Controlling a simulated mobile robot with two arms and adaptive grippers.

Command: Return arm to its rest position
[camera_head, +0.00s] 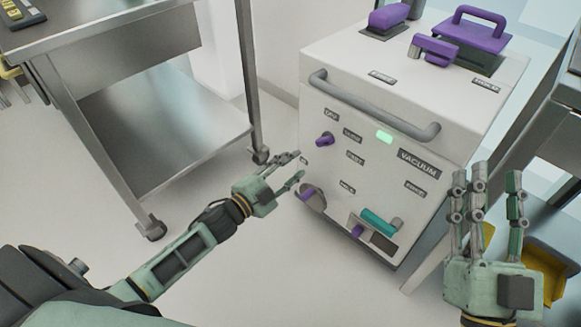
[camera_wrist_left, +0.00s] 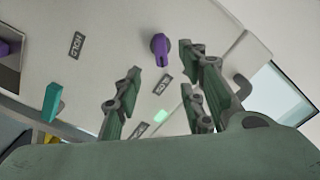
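My left arm (camera_head: 180,262) reaches in from the lower left towards the front of a white machine labelled VACUUM. My left gripper (camera_head: 298,165) is open and empty, its fingertips close to the machine's left front edge; I cannot tell if they touch it. In the left wrist view, its fingers (camera_wrist_left: 165,72) stand apart with the machine's front panel behind them. My right gripper (camera_head: 492,178) is open and empty, fingers pointing up, at the lower right, to the right of the machine.
The vacuum machine (camera_head: 345,65) has a grey bar handle (camera_head: 370,108), purple knobs (camera_head: 325,139), a lit green light (camera_head: 384,137) and a teal handle (camera_head: 380,221). A steel table (camera_head: 110,62) stands at left. A yellow bin (camera_head: 548,265) is partly hidden behind my right gripper. Floor between is clear.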

